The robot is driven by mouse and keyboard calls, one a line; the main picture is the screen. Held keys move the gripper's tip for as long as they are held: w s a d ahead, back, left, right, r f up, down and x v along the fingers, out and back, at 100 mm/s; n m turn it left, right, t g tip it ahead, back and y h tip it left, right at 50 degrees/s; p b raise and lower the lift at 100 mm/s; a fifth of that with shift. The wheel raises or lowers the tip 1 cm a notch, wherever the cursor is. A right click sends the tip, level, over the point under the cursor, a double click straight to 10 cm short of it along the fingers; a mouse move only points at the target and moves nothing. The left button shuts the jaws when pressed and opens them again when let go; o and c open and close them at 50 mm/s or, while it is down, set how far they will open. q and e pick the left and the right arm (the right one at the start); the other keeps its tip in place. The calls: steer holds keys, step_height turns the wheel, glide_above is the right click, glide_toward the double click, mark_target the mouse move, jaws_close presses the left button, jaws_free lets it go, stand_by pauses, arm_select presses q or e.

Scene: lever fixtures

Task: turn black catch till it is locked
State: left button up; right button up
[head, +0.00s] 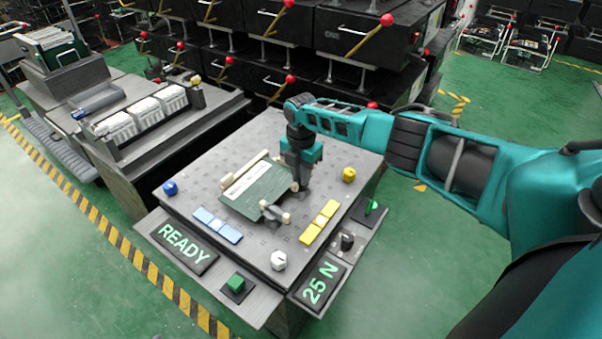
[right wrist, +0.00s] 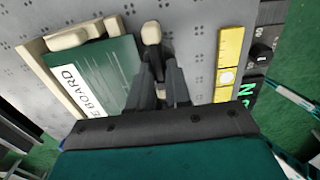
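The green board (head: 257,188) with a white label lies on the grey perforated table top. At its near edge in the head view is a dark grey piece (head: 274,212) with pale ends. My right gripper (head: 299,183) points down at the board's right edge. In the right wrist view the green board (right wrist: 108,75) lies left of my right gripper (right wrist: 157,75). Its two dark fingers stand apart, around or just above a dark stem with a pale rounded knob (right wrist: 152,34), seemingly the black catch. Whether they touch it is hidden. My left gripper is not in view.
Yellow (head: 349,174), blue (head: 170,187) and white (head: 278,260) knobs stand near the table's corners. The front panels read READY (head: 182,247) and 25 N (head: 319,284). A side bench (head: 150,130) stands at left.

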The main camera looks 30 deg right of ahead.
jaws_close()
